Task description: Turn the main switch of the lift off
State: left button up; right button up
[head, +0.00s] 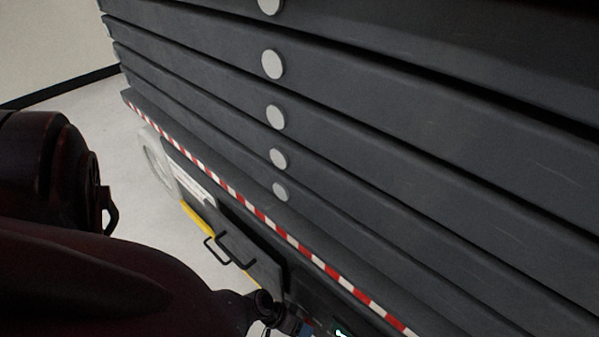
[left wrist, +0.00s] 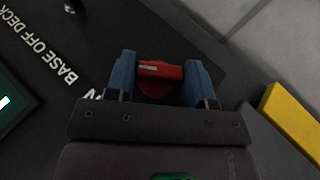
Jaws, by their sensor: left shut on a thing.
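The lift (head: 400,150) is a stack of dark grey beams with a red-and-white striped edge, filling much of the head view. In the left wrist view, its main switch (left wrist: 155,86) is a red rotary knob on a dark panel. My left gripper (left wrist: 161,72) has its blue fingers on both sides of the knob and is shut on it. In the head view, my left gripper (head: 294,325) is low at the bottom edge, against the lift's base, and the knob is hidden there. My right gripper is out of view.
A dark panel (left wrist: 60,40) with white lettering surrounds the switch, with a green display (left wrist: 14,105) at its left. A yellow part (left wrist: 291,115) is at the right. A black handle (head: 230,252) sticks out of the base. Pale floor is clear at left.

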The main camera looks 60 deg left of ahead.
pick_arm(q)
jog(key=shift+a+f+n+t+h, duration=0.1)
jog(key=shift+n+t+h, duration=0.25)
jog(key=shift+h, duration=0.75)
jog(key=shift+a+f+n+t+h, duration=0.1)
jog(key=shift+n+t+h, duration=0.25)
jog(key=shift+h, duration=0.75)
jog(key=shift+d+t+h, duration=0.1)
jog(key=shift+t+h, duration=0.2)
jog(key=shift+h, duration=0.1)
jog(key=o, duration=0.9)
jog(key=p+v, duration=0.1)
jog(key=v, duration=1)
jog(key=shift+d+r+p, duration=0.1)
jog(key=shift+p, duration=0.2)
